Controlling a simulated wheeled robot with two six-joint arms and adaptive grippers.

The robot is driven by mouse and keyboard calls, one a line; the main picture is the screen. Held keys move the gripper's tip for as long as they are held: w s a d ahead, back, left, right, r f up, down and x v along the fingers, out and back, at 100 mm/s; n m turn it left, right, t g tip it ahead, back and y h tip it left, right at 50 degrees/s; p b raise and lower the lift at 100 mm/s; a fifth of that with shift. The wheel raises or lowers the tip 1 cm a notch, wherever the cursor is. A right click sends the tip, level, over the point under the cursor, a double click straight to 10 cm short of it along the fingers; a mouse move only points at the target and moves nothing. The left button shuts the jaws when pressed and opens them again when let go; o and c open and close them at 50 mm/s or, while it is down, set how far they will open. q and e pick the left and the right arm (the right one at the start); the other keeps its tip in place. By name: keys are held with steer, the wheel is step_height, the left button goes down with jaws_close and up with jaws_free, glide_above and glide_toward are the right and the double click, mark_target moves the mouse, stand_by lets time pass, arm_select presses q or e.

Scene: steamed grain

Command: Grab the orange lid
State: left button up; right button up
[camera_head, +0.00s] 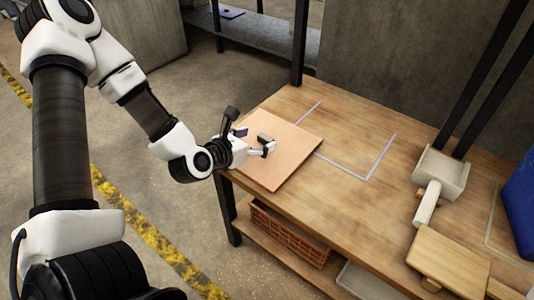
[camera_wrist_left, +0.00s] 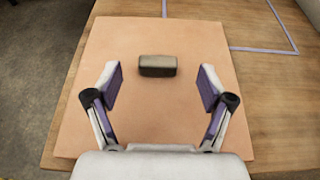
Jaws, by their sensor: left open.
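The orange lid (camera_head: 292,165) is a flat, peach-orange square board lying at the left corner of the wooden table. It fills much of the left wrist view (camera_wrist_left: 160,35). A small dark block-shaped handle (camera_wrist_left: 158,66) stands near its middle; it shows partly beside my fingers in the head view (camera_head: 264,138). My left gripper (camera_wrist_left: 160,80) is open over the lid, its fingers spread wide on either side of the handle line. The handle sits about level with the fingertips, with a gap on both sides. Nothing is held. My right gripper is out of view.
The wooden table (camera_head: 345,120) has a pale rectangular outline (camera_head: 383,155) right of the lid. A light box-like tool (camera_head: 440,175), a wooden block (camera_head: 448,262) and a blue container (camera_head: 522,200) stand farther right. A brick-patterned crate (camera_head: 288,235) is on the lower shelf. Black posts rise behind.

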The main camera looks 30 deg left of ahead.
mark_target(265, 137)
arm_select(q)
steer(key=x, duration=0.2)
steer(key=f+b+x, duration=0.1)
steer(key=x, duration=0.1)
steer(key=shift+a+b, duration=0.15)
steer(key=shift+b, duration=0.15)
steer(key=shift+w, duration=0.35)
steer(key=c, duration=1.5)
steer(key=shift+r, duration=0.15)
steer(key=shift+c, duration=0.2)
